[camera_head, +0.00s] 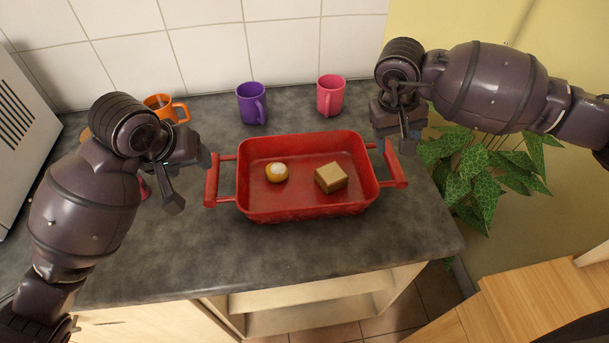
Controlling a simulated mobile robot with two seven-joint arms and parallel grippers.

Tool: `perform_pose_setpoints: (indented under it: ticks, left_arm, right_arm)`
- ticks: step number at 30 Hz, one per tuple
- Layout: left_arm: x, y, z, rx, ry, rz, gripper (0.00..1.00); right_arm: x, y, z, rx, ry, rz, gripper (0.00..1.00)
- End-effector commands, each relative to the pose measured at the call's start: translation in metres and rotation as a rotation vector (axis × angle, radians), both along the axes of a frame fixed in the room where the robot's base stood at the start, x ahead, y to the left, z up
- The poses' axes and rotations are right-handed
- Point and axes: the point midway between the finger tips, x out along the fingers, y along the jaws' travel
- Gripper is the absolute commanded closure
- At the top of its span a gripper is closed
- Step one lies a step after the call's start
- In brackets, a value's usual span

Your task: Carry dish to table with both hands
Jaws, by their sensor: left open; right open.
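A red rectangular dish (305,207) with a handle at each end sits on the dark grey counter. Inside it lie a small round orange-yellow item with a pale top (276,172) and a tan block (331,178). My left gripper (190,182) is open and empty, just left of the dish's left handle (212,181). My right gripper (404,132) is open, above and close to the right handle (395,164). I cannot tell whether either gripper touches a handle. A wooden surface (535,290), perhaps the table, shows at the lower right.
A purple mug (252,103) and a pink mug (330,96) stand behind the dish. An orange mug (166,108) is partly behind my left arm. A leafy plant (485,170) stands right of the counter (350,240). A white appliance (22,130) is at the far left.

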Motion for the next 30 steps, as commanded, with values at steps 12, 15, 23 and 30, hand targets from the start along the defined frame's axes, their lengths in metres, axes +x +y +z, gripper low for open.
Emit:
perform_pose_setpoints:
  ticks: [12,15,23,30]
  left_arm:
    - [0.004,-0.001,-0.007,-0.001,-0.001,0.001,0.41]
    - [0.008,-0.003,-0.017,-0.001,0.001,0.0,0.41]
    - [0.023,-0.01,-0.055,0.0,0.002,0.0,0.41]
    - [0.036,-0.015,-0.084,-0.001,0.0,-0.002,0.41]
  right_arm:
    - [0.0,-0.001,-0.008,0.003,0.003,-0.003,0.41]
    - [-0.001,-0.003,-0.02,0.004,0.004,-0.004,0.41]
    - [0.0,-0.011,-0.06,0.004,0.005,-0.004,0.41]
    - [0.0,-0.017,-0.091,0.004,0.003,-0.004,0.41]
